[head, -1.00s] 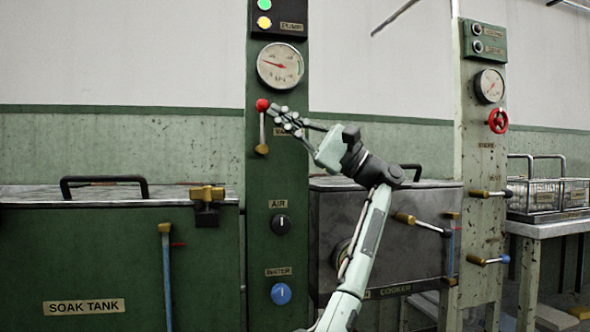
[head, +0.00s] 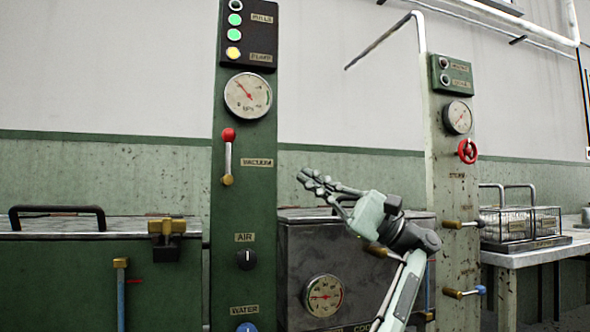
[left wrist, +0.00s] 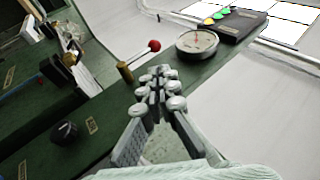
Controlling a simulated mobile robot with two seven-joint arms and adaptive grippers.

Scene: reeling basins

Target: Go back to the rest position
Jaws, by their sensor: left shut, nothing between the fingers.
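My left gripper (head: 318,183) is shut and empty in the head view, in front of the wall to the right of the green control column (head: 226,205). It is clear of the vacuum lever (head: 228,155), which has a red knob at the top and a brass pivot below. In the left wrist view my left gripper (left wrist: 158,80) has its fingers together, with the lever's red knob (left wrist: 154,46) and the pressure gauge (left wrist: 197,41) beyond them. My right gripper is not in view.
The soak tank (head: 60,275) stands at left. The cooker (head: 350,260) is behind my left arm. A pale valve column (head: 450,200) with brass handles stands at right, beside a table with wire baskets (head: 520,222).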

